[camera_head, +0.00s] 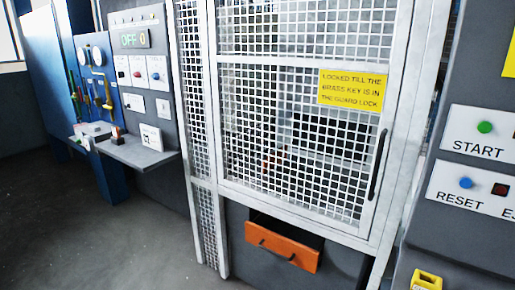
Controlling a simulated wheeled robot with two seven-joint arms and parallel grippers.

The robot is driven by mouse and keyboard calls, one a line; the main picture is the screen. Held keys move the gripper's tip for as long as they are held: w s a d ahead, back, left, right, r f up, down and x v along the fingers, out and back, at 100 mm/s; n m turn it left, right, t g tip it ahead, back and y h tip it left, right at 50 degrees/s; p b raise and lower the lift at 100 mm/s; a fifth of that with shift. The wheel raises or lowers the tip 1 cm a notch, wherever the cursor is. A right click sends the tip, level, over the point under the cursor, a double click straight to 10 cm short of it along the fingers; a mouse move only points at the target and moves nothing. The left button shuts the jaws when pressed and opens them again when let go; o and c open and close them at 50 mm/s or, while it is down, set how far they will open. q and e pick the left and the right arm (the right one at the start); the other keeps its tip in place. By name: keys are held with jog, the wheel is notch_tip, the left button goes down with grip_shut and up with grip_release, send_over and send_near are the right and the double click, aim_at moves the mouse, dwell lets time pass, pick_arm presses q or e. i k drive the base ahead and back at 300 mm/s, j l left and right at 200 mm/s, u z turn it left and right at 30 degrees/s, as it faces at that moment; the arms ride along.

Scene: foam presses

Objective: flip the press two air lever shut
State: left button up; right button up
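No label that I can read marks the press two air lever, and I cannot tell for sure which part it is. A blue panel (88,46) at the far left carries round white gauges (97,56) and a yellow, handle-like fitting (103,88) below them. That fitting is too small to tell whether it stands open or shut. A mesh guard door (290,140) with a black handle (377,165) fills the middle. Neither of my grippers shows in this view.
A grey panel (138,60) reading "OFF 0" has a shelf (138,153) jutting out below. An orange-fronted drawer (282,247) sticks out under the guard. A button panel (480,150) stands at the right. The grey floor (90,230) at the left is clear.

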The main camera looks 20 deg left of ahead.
aim_at(92, 102)
jog(key=i+j+u, duration=0.2)
jog(key=j+u, duration=0.25)
jog(key=i+j+u, duration=0.25)
jog(key=j+u, duration=0.2)
jog(key=i+j+u, duration=0.2)
jog(key=u, duration=0.3)
jog(key=i+j+u, duration=0.1)
jog(key=i+u, duration=0.35)
jog(key=i+j, duration=0.1)
jog(key=i, duration=0.75)
jog(key=i+j+u, duration=0.15)
jog(key=i, duration=0.7)
jog(key=i+j+z, duration=0.15)
jog(key=i+z, duration=0.2)
jog(key=i, duration=0.15)
jog(key=i+j+z, duration=0.25)
jog(key=i+z, duration=0.15)
jog(key=i+j+z, duration=0.35)
jog(key=i+j, duration=0.1)
jog(key=i, duration=0.1)
